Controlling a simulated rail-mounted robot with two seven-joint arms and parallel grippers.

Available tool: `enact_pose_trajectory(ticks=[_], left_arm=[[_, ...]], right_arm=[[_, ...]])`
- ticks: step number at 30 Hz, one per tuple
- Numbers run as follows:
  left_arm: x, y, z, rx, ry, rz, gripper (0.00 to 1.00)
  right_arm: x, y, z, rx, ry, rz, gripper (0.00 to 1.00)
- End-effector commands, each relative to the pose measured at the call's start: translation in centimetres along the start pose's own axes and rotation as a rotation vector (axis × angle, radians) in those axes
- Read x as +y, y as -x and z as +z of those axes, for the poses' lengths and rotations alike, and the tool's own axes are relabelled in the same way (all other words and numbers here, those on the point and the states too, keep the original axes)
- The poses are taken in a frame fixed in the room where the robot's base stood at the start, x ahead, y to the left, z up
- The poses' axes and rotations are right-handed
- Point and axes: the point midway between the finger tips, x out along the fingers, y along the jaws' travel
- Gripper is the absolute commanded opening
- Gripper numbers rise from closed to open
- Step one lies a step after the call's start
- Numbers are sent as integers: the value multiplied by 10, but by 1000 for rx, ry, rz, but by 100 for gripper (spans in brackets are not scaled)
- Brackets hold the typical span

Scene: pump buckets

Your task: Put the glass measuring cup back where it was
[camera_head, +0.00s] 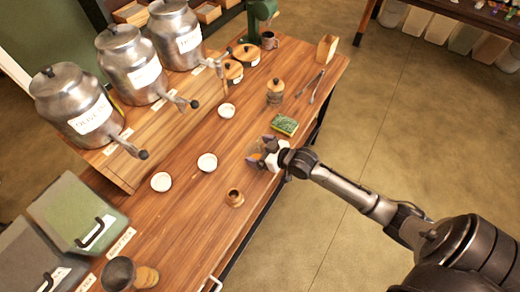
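My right gripper (266,154) reaches in from the right and is low over the wooden table, near its front edge. A small greyish, partly see-through shape (256,161) shows at its fingertips; it may be the glass measuring cup, but it is too small and too covered to be sure. I cannot tell whether the fingers are closed on it or apart. No other glass cup is clear to see. My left gripper is not in view.
Three metal pump buckets (77,104) stand on a raised wooden shelf. White saucers (207,162) lie on the table (180,215). A green sponge (285,125), a lidded jar (275,91) and a small wooden pot (234,198) are near the gripper. Green and grey bins (75,212) stand at left.

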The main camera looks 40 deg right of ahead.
Motion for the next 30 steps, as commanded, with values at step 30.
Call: enact_pose_trajectory(ticks=[30], left_arm=[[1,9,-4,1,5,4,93]], right_arm=[[0,104,-2,-1,-1,0,100]])
